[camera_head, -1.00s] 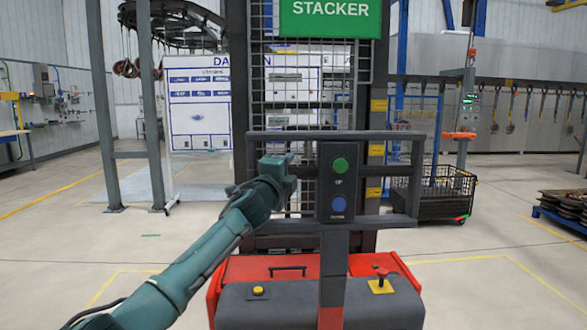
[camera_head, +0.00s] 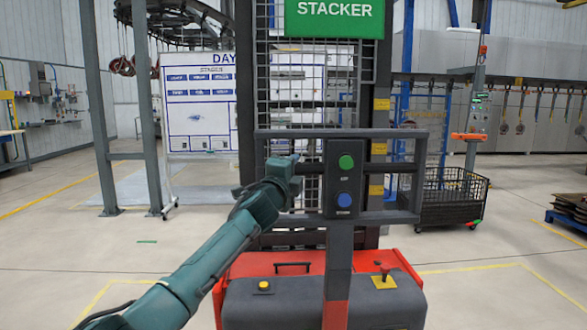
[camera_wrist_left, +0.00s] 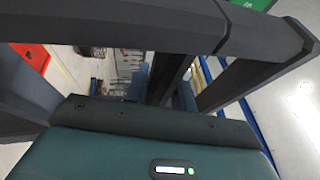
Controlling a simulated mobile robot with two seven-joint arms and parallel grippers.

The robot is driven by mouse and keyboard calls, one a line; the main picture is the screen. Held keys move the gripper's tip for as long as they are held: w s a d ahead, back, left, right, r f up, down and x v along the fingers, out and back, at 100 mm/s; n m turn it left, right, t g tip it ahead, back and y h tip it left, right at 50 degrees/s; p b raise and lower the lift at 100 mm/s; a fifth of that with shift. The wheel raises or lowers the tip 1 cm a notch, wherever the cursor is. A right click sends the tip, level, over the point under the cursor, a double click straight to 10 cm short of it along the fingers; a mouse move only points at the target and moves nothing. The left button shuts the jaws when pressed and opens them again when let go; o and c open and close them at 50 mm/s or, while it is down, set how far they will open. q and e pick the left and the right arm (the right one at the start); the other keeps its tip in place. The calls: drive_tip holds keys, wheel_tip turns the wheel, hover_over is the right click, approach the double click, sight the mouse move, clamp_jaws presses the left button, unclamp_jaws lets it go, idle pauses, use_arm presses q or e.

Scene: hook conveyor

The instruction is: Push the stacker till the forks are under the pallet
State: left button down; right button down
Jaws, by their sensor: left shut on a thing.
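The stacker (camera_head: 310,309) stands right in front of me in the head view, with a red and dark grey body, a mesh mast and a green STACKER sign (camera_head: 335,14). Its dark handle frame (camera_head: 390,135) carries a panel with a green and a blue button (camera_head: 344,180). My left gripper (camera_head: 290,170) is at the left upright of this frame and is shut on it. In the left wrist view the dark bars of the handle frame (camera_wrist_left: 160,25) cross close in front of the gripper. The forks and the pallet to be lifted are hidden behind the stacker. My right gripper is out of view.
A black wire crate (camera_head: 455,205) stands on the floor at the right. A blue pallet (camera_head: 568,220) with dark parts is at the right edge. Grey posts (camera_head: 103,130) and a whiteboard (camera_head: 200,105) stand at the left. Open floor lies on both sides.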

use_arm(q)
drive_tip(key=shift+s+d+f, duration=0.2)
drive_tip(key=shift+d+f, duration=0.05)
drive_tip(key=shift+f, duration=0.3)
drive_tip(key=c, duration=1.6)
unclamp_jaws()
drive_tip(key=shift+s+r, duration=0.1)
drive_tip(key=o, duration=0.3)
drive_tip(key=shift+s+r, duration=0.25)
drive_tip(key=shift+o, duration=0.7)
drive_tip(key=shift+w, duration=0.15)
drive_tip(key=shift+a, duration=0.1)
drive_tip(key=shift+r, duration=0.15)
drive_tip(key=shift+s+a, duration=0.35)
drive_tip(key=shift+s, duration=0.05)
drive_tip(key=b+v, duration=0.1)
drive_tip(key=v, duration=1.1)
drive_tip(key=shift+f, duration=0.3)
drive_tip(key=shift+d, duration=0.1)
